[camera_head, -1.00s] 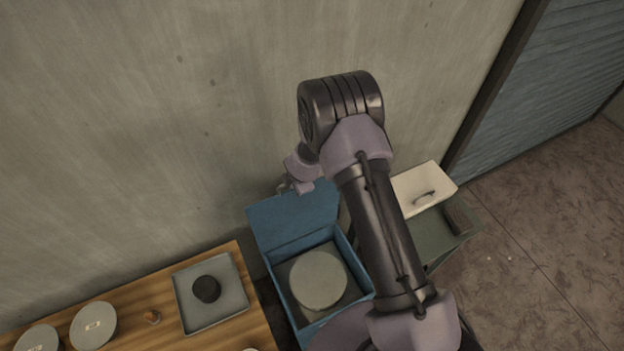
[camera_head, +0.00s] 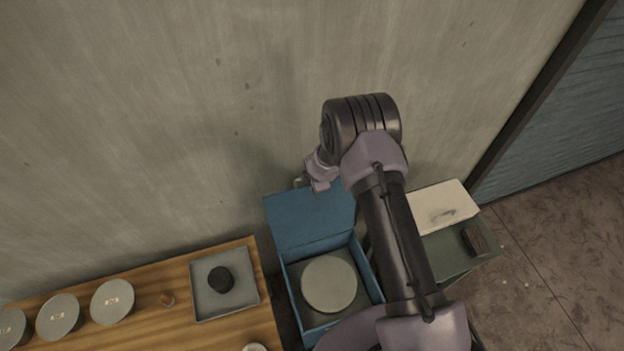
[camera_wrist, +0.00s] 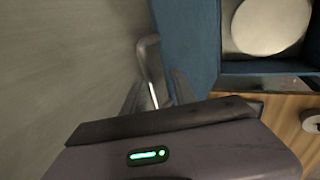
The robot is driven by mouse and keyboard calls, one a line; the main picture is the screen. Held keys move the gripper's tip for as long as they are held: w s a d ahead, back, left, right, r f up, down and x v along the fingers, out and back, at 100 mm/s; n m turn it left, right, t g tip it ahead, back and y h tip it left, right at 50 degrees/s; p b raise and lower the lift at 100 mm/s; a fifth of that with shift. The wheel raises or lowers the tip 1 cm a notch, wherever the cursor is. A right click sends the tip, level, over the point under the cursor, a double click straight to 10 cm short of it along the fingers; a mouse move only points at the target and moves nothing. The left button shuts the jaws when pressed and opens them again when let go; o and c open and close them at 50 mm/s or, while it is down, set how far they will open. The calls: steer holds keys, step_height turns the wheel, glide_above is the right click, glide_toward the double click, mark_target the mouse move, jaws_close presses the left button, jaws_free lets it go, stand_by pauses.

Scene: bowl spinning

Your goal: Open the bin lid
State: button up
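The blue bin (camera_head: 374,277) stands beside the wooden table, with its blue lid (camera_head: 310,222) raised toward the wall. A pale round disc (camera_head: 329,284) lies inside the bin. My gripper (camera_head: 301,183) is at the lid's upper left edge, partly hidden by my arm. In the wrist view the gripper (camera_wrist: 157,95) is beside the blue lid (camera_wrist: 186,35). A bent grey bar (camera_wrist: 151,62), perhaps a handle, lies between or just beyond the fingers. I cannot tell whether they grip it.
A cream panel with a handle (camera_head: 440,204) and a green cabinet (camera_head: 455,255) stand right of the bin. The wooden table (camera_head: 150,285) at left carries several grey discs and a square tray (camera_head: 240,303) with a dark lump (camera_head: 221,279). The wall is close behind.

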steer(key=v, duration=1.7)
steer(key=shift+s+r, duration=0.15)
steer(key=shift+r, duration=0.05)
